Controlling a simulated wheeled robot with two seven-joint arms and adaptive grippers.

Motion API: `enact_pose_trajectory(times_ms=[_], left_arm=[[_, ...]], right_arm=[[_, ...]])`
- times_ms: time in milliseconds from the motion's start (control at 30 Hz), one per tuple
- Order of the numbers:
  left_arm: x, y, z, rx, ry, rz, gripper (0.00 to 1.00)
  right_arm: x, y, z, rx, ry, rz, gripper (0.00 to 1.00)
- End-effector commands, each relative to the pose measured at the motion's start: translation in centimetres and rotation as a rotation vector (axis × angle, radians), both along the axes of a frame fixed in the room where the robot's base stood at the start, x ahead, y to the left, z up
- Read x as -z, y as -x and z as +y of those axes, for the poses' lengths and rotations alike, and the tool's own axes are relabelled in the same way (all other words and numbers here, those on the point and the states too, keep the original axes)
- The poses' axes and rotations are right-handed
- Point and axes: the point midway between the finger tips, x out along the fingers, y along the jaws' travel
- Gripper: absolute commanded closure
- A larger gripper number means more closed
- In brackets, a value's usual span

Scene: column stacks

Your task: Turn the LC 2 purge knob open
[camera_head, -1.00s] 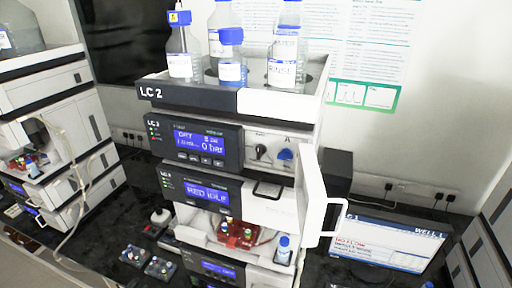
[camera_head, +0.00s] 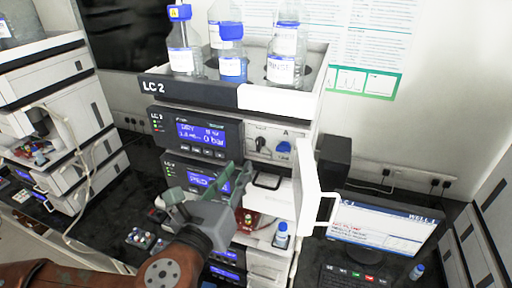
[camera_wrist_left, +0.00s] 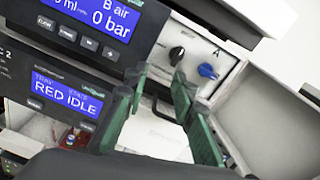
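The LC 2 stack (camera_head: 190,92) stands in the middle of the head view. Its pump module has a black knob (camera_head: 262,144) and a blue knob (camera_head: 284,147) on a pale panel. I cannot read which is labelled purge. In the left wrist view the black knob (camera_wrist_left: 177,54) and blue knob (camera_wrist_left: 208,71) lie beyond the fingertips. My left gripper (camera_head: 198,186) has green fingers, spread apart and empty, in front of the lower module, below and left of the knobs. In the left wrist view the gripper (camera_wrist_left: 158,85) touches neither knob. My right gripper is not in view.
A white door (camera_head: 310,185) with a handle stands open right of the lower module, just below the knobs. Bottles (camera_head: 232,66) stand on top of the stack. A monitor (camera_head: 385,232) is at right, another stack (camera_head: 60,110) at left.

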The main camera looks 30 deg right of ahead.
Motion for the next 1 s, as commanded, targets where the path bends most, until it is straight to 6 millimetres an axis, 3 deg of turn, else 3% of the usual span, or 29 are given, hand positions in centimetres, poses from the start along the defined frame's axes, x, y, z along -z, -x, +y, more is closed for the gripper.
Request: enact_pose_trajectory(times_ms=[100,267,700,1000], left_arm=[[-1.3,1.4,-0.5,0.01,-0.08,-0.119,0.76],[-1.9,2.0,-0.9,0.013,-0.126,-0.182,0.76],[-2.1,-1.8,-5.5,0.013,-0.128,-0.184,0.76],[-1.9,-2.9,-6.8,0.014,-0.127,-0.185,0.76]], right_arm=[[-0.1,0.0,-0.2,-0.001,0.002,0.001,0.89],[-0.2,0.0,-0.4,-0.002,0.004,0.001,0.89],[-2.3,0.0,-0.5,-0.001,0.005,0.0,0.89],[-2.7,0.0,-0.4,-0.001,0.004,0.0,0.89]])
